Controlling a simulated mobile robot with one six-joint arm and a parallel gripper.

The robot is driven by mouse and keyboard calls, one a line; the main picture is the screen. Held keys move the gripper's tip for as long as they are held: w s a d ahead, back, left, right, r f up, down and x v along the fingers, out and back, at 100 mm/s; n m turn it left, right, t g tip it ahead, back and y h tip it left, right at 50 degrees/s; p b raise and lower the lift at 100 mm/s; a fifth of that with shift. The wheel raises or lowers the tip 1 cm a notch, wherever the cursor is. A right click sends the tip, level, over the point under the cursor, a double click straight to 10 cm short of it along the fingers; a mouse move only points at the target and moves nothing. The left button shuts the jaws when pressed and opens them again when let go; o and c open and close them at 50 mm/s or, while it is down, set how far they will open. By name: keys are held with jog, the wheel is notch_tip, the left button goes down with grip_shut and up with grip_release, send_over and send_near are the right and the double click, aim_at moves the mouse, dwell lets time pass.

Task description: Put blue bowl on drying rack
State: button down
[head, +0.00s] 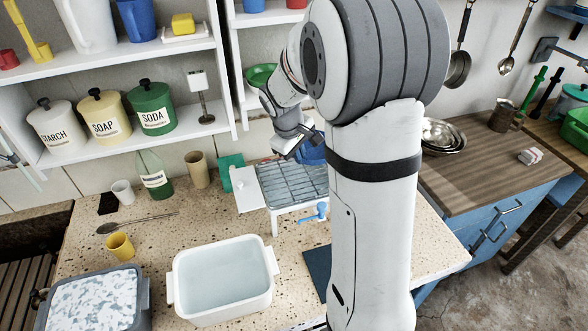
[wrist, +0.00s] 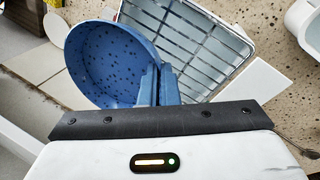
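The blue bowl (wrist: 108,62), dark-speckled inside, fills the left of the wrist view. In the head view the blue bowl (head: 313,152) shows at the back right of the rack, partly hidden by my gripper and arm. My gripper (wrist: 159,84) has its two fingers close together on the bowl's rim. In the head view my gripper (head: 297,146) is above the rack's far edge. The drying rack (head: 286,220), a white frame with a grey wire grid, stands on the speckled counter. The rack (wrist: 240,47) is partly behind the bowl in the wrist view. No dish shows on its visible grid.
A white basin of water (head: 222,280) and a grey tub (head: 95,300) stand at the front left. A green bottle (head: 153,177) and a tan cup (head: 198,170) stand left of the rack. Shelves with canisters (head: 151,107) hang behind. My arm hides the counter's right part.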

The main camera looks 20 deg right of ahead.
aim_at(300, 184)
notch_tip(300, 184, down, 4)
jog(key=shift+w+a+r, duration=0.1)
jog(key=shift+a+f+p, duration=0.15)
jog(key=shift+f+p, duration=0.15)
jog(key=shift+f, duration=1.7)
jog(key=c, duration=2.1)
grip_release()
jog(key=shift+f, duration=0.2)
jog(key=o, duration=0.4)
jog(key=shift+r, duration=0.1)
